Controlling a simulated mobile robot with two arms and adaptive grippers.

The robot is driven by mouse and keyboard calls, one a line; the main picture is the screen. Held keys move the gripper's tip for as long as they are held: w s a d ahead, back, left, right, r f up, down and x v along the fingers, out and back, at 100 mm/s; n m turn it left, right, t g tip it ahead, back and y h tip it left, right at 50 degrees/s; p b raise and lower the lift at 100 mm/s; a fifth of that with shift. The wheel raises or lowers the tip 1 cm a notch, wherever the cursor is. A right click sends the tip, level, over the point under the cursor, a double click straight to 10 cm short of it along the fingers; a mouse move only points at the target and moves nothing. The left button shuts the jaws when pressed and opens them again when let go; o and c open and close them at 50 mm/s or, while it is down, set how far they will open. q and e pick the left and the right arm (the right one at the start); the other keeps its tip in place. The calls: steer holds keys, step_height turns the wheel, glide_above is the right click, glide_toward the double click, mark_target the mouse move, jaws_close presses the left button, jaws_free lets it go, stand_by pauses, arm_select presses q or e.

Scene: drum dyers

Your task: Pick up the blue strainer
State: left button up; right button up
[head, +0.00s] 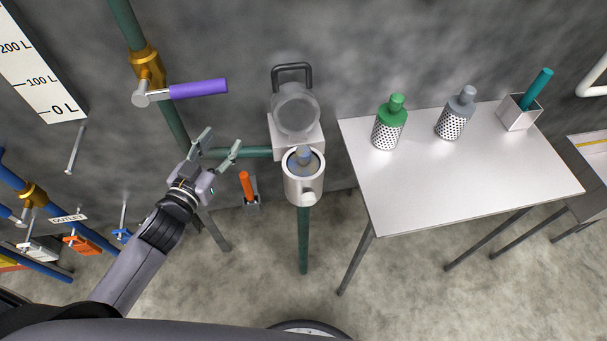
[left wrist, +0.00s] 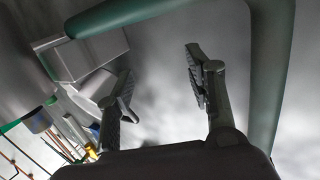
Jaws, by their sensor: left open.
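A blue-grey knobbed top, which looks like the blue strainer (head: 304,155), shows inside the open round housing (head: 304,188) in the head view. The strainer's body is hidden inside the housing. The housing's round lid (head: 295,108) stands open behind it. My left gripper (head: 220,142) is open and empty, left of the housing and apart from it. Its two spread fingers also show in the left wrist view (left wrist: 158,62), with nothing between them. I cannot make out the blue strainer in the left wrist view. My right gripper is not in view.
A white table (head: 440,185) at the right holds a green-topped strainer (head: 388,125), a grey-topped strainer (head: 455,115) and a box (head: 519,115) with a teal handle. A green pipe (head: 240,153) runs to the housing. A purple valve handle (head: 198,88) sticks out above my left gripper.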

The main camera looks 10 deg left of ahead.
arm_select(q)
step_height(320, 180, up, 2)
steer(key=d+m+h, duration=0.1)
steer(key=m+h, duration=0.1)
steer(key=h, duration=0.2)
steer(key=m+g+h, duration=1)
steer(key=g, duration=0.1)
glide_toward(303, 155)
steer(key=p+x, duration=0.1)
steer(key=x, duration=0.2)
steer(key=f+x, duration=0.1)
steer(key=x, duration=0.3)
steer(key=w+p+x, duration=0.1)
steer(key=x, duration=0.2)
steer(key=shift+w+f+p, duration=0.15)
steer(key=shift+f+p, duration=0.2)
steer(key=shift+f, duration=0.05)
jaws_close()
